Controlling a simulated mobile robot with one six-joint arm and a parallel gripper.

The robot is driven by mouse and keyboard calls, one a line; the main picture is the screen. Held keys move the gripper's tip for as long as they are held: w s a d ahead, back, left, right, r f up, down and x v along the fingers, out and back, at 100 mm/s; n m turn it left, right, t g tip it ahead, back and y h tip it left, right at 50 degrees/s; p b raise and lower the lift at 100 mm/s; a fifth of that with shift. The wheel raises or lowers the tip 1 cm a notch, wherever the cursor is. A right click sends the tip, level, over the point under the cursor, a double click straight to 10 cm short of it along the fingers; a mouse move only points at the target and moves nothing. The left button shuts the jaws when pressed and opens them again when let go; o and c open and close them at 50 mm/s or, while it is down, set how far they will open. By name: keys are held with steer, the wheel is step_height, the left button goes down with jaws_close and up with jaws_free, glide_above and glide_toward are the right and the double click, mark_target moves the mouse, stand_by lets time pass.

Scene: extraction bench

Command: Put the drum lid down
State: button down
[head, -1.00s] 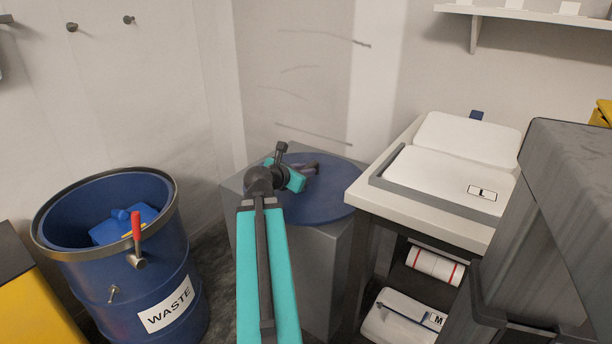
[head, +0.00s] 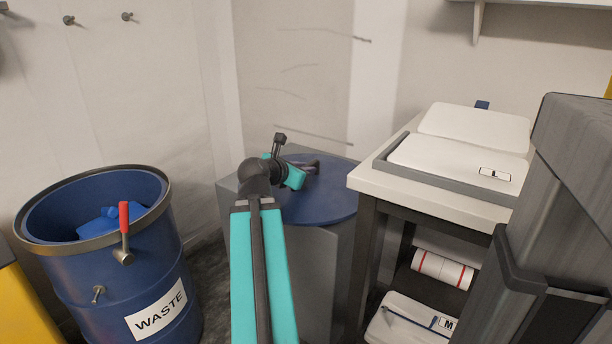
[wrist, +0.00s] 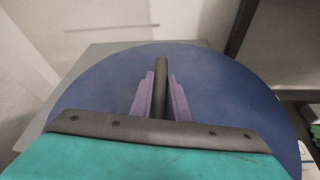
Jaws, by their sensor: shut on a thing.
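The drum lid (head: 325,206) is a round blue disc. It lies level over the top of a grey pedestal (head: 306,262) in the corner and overhangs its front. I cannot tell for sure whether it touches the pedestal top. My gripper (head: 308,167) is over the lid, its purple fingers shut on the dark bar handle in the lid's middle. In the wrist view the lid (wrist: 226,95) fills most of the picture, and my gripper (wrist: 161,95) has a finger on each side of the handle (wrist: 161,72).
An open blue waste drum (head: 160,270) with a red-handled clamp ring (head: 124,218) and blue contents stands at left. A white-topped bench (head: 440,208) with trays stands close to the lid's right. Walls are close behind the pedestal.

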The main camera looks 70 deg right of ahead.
steer(key=shift+s+a+r+b, duration=0.1)
steer(key=shift+s+a+b, duration=0.15)
steer(key=shift+a+b, duration=0.75)
steer(key=shift+d+b, duration=0.3)
steer(key=shift+b, duration=0.25)
steer(key=shift+s+a+r, duration=0.1)
steer(key=shift+r, duration=0.1)
